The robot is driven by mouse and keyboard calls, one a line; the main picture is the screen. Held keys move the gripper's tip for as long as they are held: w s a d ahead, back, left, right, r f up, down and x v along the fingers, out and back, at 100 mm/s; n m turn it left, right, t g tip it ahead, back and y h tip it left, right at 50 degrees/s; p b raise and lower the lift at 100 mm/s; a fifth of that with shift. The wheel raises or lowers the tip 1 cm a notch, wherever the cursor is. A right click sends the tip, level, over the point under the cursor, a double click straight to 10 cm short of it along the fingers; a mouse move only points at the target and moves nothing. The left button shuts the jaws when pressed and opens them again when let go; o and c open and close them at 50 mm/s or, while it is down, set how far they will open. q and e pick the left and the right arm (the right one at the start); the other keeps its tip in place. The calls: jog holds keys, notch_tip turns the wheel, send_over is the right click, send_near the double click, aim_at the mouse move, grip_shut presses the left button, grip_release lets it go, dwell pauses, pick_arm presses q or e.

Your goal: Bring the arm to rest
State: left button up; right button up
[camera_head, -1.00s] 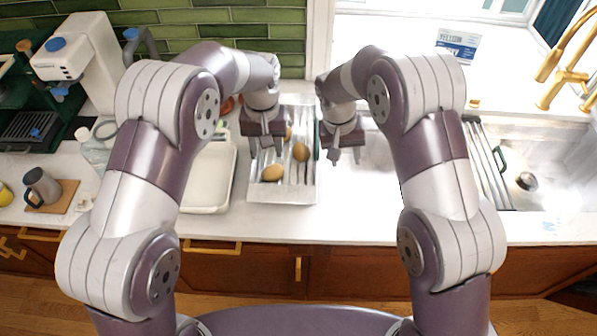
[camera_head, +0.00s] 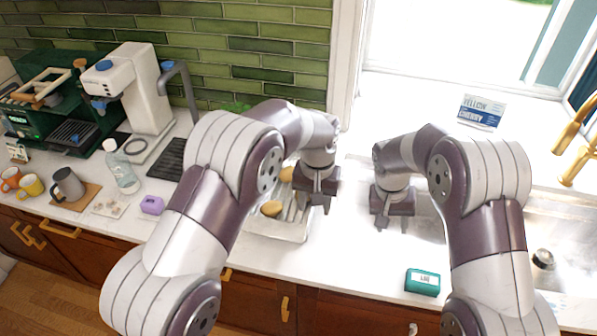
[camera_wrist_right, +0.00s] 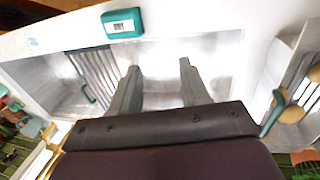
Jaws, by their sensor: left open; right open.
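My left arm hides part of the tray.
A teal device with a white label (camera_head: 422,282) lies near the counter's front edge. A purple block (camera_head: 152,205), a bottle (camera_head: 122,168), mugs (camera_head: 68,184) and a white coffee grinder (camera_head: 138,88) stand at the left. The sink (camera_head: 565,235) is at the right.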

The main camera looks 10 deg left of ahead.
pick_arm(q)
jog(key=s+a+f+b, duration=0.3)
jog(key=s+a+b, duration=0.1)
jog(key=s, duration=0.6)
jog(key=s+a+f+t+b, duration=0.1)
jog(key=s+a+f+b, duration=0.2)
jog(key=s+a, duration=0.3)
jog(key=s+b, duration=0.1)
jog(key=s, duration=0.3)
jog(key=shift+a, duration=0.2)
pick_arm(e)
jog(key=s+d+f+y, duration=0.1)
jog(key=s+d, duration=0.3)
jog(key=s, duration=0.6)
jog(key=s+d+f+t+y, duration=0.1)
jog(key=s+d, duration=0.3)
jog(key=s, duration=0.6)
jog(key=shift+s+d+f+n, duration=0.15)
jog(key=shift+f+n, duration=0.15)
jog(key=shift+w, duration=0.2)
